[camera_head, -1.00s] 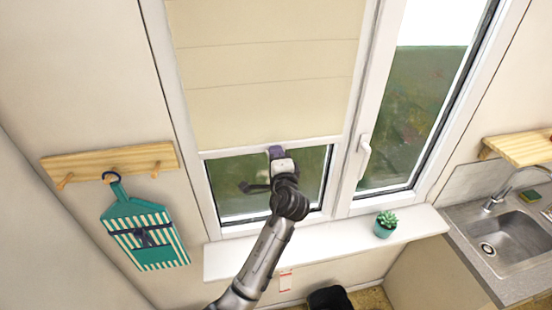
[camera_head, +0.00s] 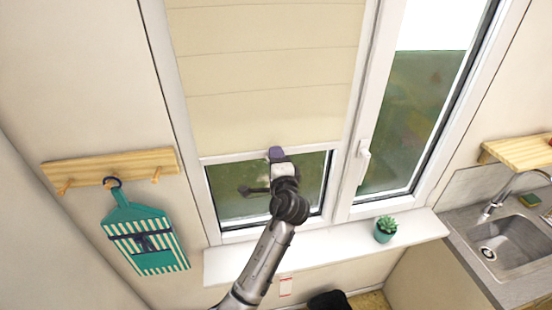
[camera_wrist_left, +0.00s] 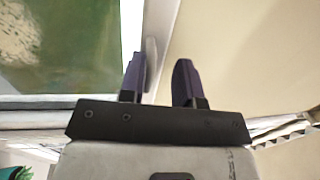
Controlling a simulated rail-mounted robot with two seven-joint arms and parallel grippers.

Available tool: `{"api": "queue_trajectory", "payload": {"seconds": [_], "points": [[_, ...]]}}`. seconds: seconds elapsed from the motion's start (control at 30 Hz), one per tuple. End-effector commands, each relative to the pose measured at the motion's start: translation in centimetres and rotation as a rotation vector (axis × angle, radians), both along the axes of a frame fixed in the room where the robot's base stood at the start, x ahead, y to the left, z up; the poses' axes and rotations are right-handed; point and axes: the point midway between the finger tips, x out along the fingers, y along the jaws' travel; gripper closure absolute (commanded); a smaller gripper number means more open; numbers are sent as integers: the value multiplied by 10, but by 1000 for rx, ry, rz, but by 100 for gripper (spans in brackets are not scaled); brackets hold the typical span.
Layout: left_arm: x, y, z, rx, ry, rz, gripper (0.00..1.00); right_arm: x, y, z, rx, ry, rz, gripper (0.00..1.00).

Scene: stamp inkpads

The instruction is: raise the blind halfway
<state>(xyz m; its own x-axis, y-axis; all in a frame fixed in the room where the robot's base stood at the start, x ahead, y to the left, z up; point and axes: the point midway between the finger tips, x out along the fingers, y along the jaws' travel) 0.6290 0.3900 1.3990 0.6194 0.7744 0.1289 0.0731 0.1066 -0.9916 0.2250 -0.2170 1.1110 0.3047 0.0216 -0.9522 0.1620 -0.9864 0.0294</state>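The cream blind (camera_head: 262,75) hangs over the left window pane. Its lower edge is above the pane's bottom, leaving a strip of glass uncovered. My left gripper (camera_head: 275,153) is at the middle of that lower edge, with its arm coming up from below. In the left wrist view its two dark purple fingers (camera_wrist_left: 160,80) stand apart, with pale surface showing between them. A whitish strip shows beside the nearer-to-glass finger; I cannot tell whether it touches. The blind also shows there at the right (camera_wrist_left: 245,60). My right gripper is not in view.
A white sill (camera_head: 335,245) runs below the window, with a potted succulent (camera_head: 385,229) at its right end. A white handle (camera_head: 363,162) is on the frame between the panes. A wooden hook rack (camera_head: 85,170) with a striped teal hanging item (camera_head: 145,240) is at the left. A sink (camera_head: 515,243) is at the right.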

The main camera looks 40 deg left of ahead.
Motion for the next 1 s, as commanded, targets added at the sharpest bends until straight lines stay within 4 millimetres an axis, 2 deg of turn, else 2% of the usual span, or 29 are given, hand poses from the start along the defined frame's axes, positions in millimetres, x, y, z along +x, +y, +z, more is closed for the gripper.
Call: {"api": "queue_trajectory", "payload": {"seconds": [0.17,0.7,1.0], "points": [[-7,-8,-4,-1,0,0,68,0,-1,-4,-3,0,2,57],[-68,-85,-17,-4,0,-1,68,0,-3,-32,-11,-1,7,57],[-84,-105,-19,-1,1,0,68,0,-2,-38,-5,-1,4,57]]}}
